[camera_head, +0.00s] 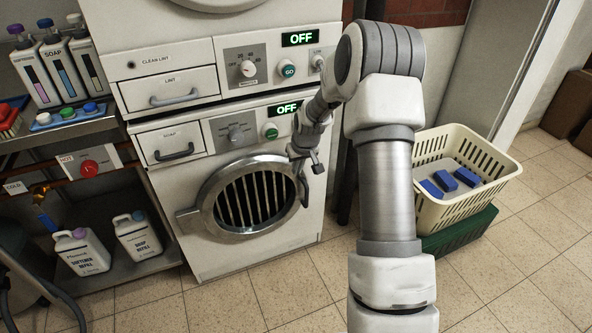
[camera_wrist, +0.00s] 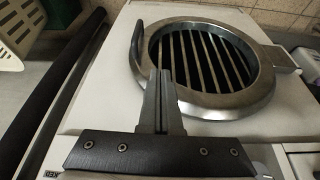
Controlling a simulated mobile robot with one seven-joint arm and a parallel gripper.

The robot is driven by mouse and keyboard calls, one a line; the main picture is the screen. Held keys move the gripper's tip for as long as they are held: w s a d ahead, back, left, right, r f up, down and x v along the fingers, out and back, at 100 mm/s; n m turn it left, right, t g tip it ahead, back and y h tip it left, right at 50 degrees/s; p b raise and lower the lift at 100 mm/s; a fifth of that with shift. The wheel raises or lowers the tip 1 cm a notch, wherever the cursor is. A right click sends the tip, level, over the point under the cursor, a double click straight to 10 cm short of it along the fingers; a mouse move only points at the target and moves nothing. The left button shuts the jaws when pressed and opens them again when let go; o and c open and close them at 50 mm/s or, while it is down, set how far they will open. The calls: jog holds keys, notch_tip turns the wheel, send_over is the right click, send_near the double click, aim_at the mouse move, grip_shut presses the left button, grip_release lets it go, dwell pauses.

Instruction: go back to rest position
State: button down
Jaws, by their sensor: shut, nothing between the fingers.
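My gripper (camera_head: 308,191) hangs in front of the right side of the washer's round door, close to the door handle. In the wrist view my gripper (camera_wrist: 160,80) is shut and empty, its fingers together, pointing at the door ring. The washer door (camera_head: 247,193) is a metal ring with a barred dark window and looks closed. It also shows in the wrist view (camera_wrist: 190,104). I cannot tell whether the fingers touch the door or its handle.
A cream basket (camera_head: 436,218) with several blue blocks stands on a green crate (camera_head: 462,236) at the right. Shelves at the left hold soap bottles (camera_head: 62,76) and refill jugs (camera_head: 80,250). The washer's panel (camera_head: 265,128) and the dryer panel above both read OFF. Floor in front is clear.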

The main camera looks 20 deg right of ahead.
jog(key=s+a+r+p, duration=0.1)
jog(key=s+a+r, duration=0.3)
jog(key=s+r, duration=0.5)
jog(key=s+a+r+p, duration=0.1)
jog(key=s+a+r, duration=0.35)
jog(key=r, duration=0.95)
jog(key=s+a+r+t, duration=0.1)
jog(key=s+a+r, duration=0.15)
jog(key=s, duration=0.85)
jog(key=s+a+r, duration=0.2)
jog(key=s+r, duration=0.1)
jog(key=s, duration=0.7)
notch_tip(320, 180, up, 21)
jog(key=s+p, duration=0.1)
jog(key=p, duration=2)
